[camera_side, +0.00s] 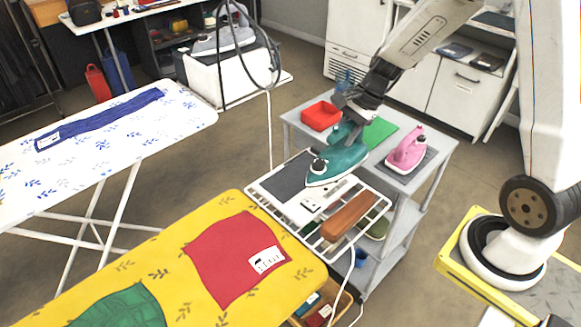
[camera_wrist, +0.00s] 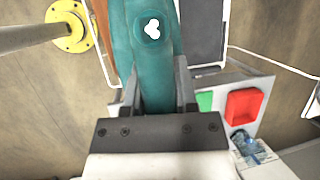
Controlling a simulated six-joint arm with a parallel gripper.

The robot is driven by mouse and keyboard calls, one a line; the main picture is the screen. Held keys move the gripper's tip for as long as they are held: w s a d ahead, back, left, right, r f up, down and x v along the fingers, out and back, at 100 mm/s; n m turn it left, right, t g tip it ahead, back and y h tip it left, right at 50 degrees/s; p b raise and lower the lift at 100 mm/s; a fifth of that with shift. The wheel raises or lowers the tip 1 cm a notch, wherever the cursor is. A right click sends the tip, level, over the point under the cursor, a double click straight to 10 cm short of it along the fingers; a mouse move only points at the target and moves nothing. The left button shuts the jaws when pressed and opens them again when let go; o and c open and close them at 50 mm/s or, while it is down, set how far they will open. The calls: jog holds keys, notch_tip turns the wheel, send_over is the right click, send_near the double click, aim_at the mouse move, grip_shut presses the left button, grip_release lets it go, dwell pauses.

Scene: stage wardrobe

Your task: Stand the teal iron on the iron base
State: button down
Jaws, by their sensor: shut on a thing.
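The teal iron (camera_side: 340,162) is over the right part of a white wire rack at the end of the ironing board, soleplate down and roughly level. My gripper (camera_side: 346,128) is shut on its handle from above. In the wrist view the teal handle (camera_wrist: 155,85) lies between the two fingers. A dark grey plate (camera_side: 283,178) on the rack, which looks like the iron base, is to the left of the iron; it also shows in the wrist view (camera_wrist: 203,35). I cannot tell whether the iron touches the rack.
A grey cart (camera_side: 415,165) holds a red box (camera_side: 321,116), a green mat (camera_side: 379,132) and a pink iron (camera_side: 407,148) on a grey pad. A brown wooden block (camera_side: 348,215) lies on the rack's front. The yellow ironing board (camera_side: 150,262) carries red and green cloths.

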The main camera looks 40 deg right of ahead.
jog(key=w+d+f, duration=0.1)
jog(key=w+f, duration=0.8)
jog(key=w, duration=0.4)
jog(key=shift+w+d, duration=0.15)
jog(key=shift+d, duration=0.15)
jog(key=shift+f, duration=0.1)
jog(key=shift+w+f, duration=0.15)
jog(key=shift+f, duration=0.75)
jog(key=shift+w+f, duration=0.1)
jog(key=shift+f, duration=0.8)
jog(key=shift+f, duration=0.1)
jog(key=shift+c, duration=1.9)
grip_release()
jog(key=shift+f, duration=0.1)
